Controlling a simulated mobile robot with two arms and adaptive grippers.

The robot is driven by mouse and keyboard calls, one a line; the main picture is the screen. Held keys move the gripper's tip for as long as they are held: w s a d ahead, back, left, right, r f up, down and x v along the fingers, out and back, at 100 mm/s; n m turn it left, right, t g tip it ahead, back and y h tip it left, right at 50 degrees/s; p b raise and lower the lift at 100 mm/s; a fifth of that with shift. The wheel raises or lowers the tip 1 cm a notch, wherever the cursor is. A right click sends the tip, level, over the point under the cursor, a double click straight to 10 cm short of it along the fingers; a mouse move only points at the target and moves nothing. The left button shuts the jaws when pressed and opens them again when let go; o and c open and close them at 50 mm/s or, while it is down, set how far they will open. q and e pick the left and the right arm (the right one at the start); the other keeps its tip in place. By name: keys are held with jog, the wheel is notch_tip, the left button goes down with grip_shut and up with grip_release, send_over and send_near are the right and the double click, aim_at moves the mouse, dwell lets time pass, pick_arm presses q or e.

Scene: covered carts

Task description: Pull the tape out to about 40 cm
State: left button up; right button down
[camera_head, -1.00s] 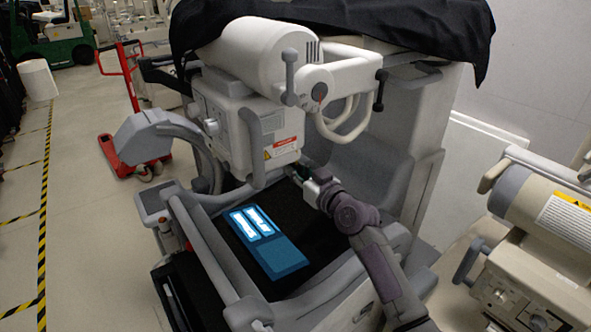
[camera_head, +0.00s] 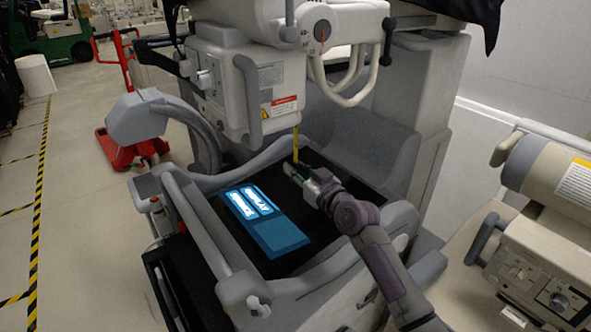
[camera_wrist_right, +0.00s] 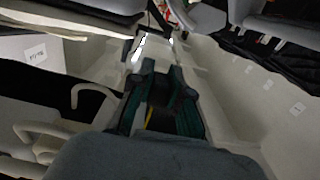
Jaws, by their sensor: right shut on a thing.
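A thin yellow tape (camera_head: 296,144) hangs nearly straight down from beneath the grey-white machine head (camera_head: 222,88). Its lower end meets my right gripper (camera_head: 291,169), which is shut on it below the machine head, above the dark bed. In the right wrist view, a short yellow piece of the tape (camera_wrist_right: 149,114) shows between the dark green fingers (camera_wrist_right: 153,105). The tape's case cannot be made out, and its upper end is lost against the machine. My left gripper is not in view.
A blue panel (camera_head: 277,234) with two lit labels lies on the dark bed, left of my right arm. A grey side rail (camera_head: 196,225) borders the bed. A second cream machine (camera_head: 545,240) stands at the right. Open floor (camera_head: 85,215) lies at the left.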

aim_at(296, 163)
pick_arm(q)
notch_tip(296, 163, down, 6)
jog(key=b, duration=0.4)
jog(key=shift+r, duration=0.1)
pick_arm(e)
notch_tip(296, 163, down, 6)
jog(key=c, duration=1.1)
grip_release()
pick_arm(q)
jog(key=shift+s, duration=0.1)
pick_arm(e)
jog(key=shift+r, duration=0.1)
notch_tip(296, 163, up, 10)
jog(key=shift+f, duration=0.1)
